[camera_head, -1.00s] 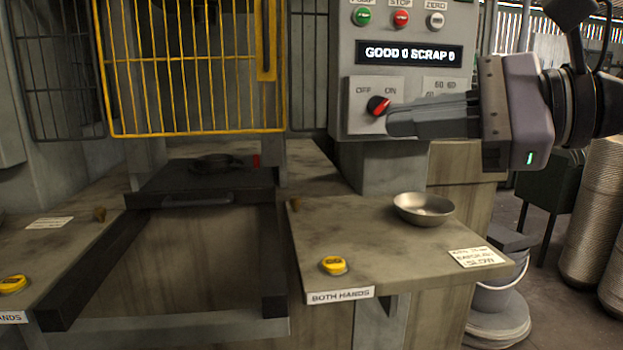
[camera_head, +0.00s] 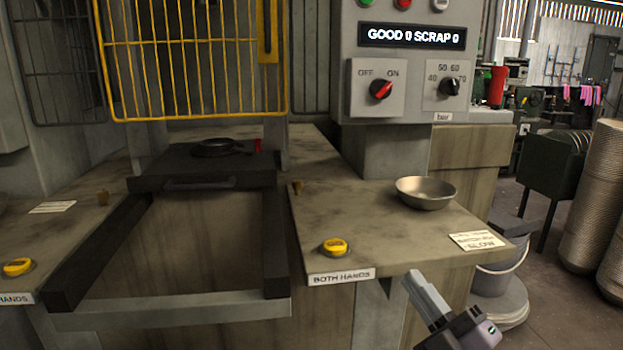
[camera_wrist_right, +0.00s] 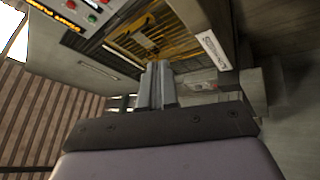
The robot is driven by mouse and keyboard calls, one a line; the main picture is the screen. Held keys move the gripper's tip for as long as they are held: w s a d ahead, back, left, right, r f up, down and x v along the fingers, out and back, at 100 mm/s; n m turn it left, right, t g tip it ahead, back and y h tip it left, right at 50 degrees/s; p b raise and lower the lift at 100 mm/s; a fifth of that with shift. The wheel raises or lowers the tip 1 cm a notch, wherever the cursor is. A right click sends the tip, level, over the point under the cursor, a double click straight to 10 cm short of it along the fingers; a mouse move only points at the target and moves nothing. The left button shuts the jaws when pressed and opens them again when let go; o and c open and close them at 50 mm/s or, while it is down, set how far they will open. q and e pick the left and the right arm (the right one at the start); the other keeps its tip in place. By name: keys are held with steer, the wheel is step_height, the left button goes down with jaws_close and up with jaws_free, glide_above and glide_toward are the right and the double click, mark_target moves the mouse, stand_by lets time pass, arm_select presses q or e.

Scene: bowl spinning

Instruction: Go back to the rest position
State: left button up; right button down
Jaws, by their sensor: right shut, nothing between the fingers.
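My right gripper (camera_head: 415,280) is low at the bottom right of the head view, in front of and below the bench's front edge, with nothing held. In the right wrist view its fingers (camera_wrist_right: 157,72) are together and empty. The control panel (camera_head: 411,62) has a red-tipped OFF/ON knob (camera_head: 381,89) pointing up and right, towards ON. A metal bowl (camera_head: 426,193) sits upright on the right-hand bench, clear of my gripper. My left gripper is out of the frames.
The right bench (camera_head: 370,225) carries a yellow button (camera_head: 334,246) and a label card (camera_head: 479,241). A yellow cage guard (camera_head: 190,60) hangs over the dark sliding carriage (camera_head: 200,180). A bucket (camera_head: 500,278) stands right of the bench. Open floor (camera_head: 560,310) lies at the right.

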steer(key=s+d+f+m+g+h, duration=0.2)
steer(key=f+m+h, duration=0.25)
steer(key=f, duration=0.35)
steer(key=s+d+f+m+g+h, duration=0.1)
steer(key=s+f+m+h, duration=0.15)
steer(key=f+m, duration=0.5)
steer(key=s+f+m+g+h, duration=0.2)
steer(key=s+f+m+g, duration=0.3)
steer(key=s+f, duration=0.9)
step_height(320, 180, up, 10)
steer(key=d+g+p, duration=0.1)
steer(key=d+p, duration=0.1)
steer(key=p, duration=1.3)
steer(key=shift+f+g, duration=0.15)
steer(key=shift+g, duration=0.25)
steer(key=shift+a, duration=0.1)
